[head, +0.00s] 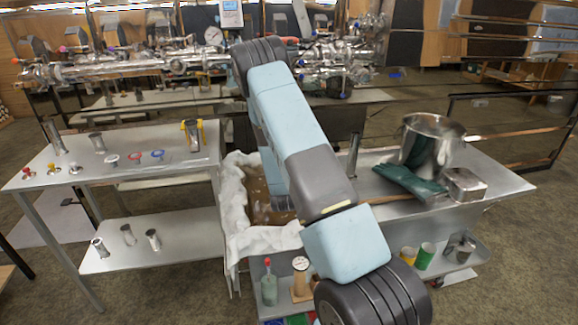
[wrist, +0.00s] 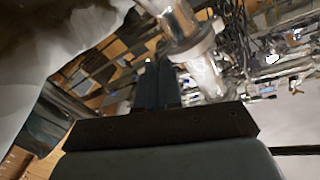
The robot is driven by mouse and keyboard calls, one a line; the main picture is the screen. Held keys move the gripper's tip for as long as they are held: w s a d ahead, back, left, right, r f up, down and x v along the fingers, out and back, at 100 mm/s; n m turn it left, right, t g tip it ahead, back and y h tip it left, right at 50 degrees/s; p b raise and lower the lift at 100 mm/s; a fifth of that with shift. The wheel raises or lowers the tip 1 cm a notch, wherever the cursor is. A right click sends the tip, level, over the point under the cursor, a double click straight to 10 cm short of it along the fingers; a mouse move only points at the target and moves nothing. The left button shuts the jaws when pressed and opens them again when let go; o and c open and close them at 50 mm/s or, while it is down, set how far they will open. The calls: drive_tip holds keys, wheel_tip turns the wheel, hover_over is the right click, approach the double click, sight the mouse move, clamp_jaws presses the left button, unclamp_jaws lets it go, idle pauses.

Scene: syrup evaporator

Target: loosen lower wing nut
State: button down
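I cannot pick out the lower wing nut in either view. In the wrist view a shiny steel pipe with a thicker collar or clamp (wrist: 196,45) runs down just beyond and right of my gripper's fingertips. My gripper (wrist: 158,68) shows as two dark fingers side by side, with no clear gap and nothing visible held between them. I cannot tell whether they touch the pipe. In the head view my arm hides my gripper and the area around it. The long steel pipework (head: 130,68) with gauges and coloured knobs runs across the back.
A left steel table (head: 110,180) holds small steel fittings and coloured valves. A cloth-lined basin (head: 235,205) lies under my arm. White cloth (wrist: 45,45) fills the wrist view's upper left.

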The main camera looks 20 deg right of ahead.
drive_tip(key=shift+s+d+f+n, duration=0.1)
drive_tip(key=shift+f+n, duration=0.1)
drive_tip(key=shift+n, duration=0.8)
drive_tip(key=c, duration=1.3)
unclamp_jaws()
drive_tip(key=shift+r, duration=0.1)
drive_tip(key=v, duration=1.3)
drive_tip(key=shift+s, duration=0.25)
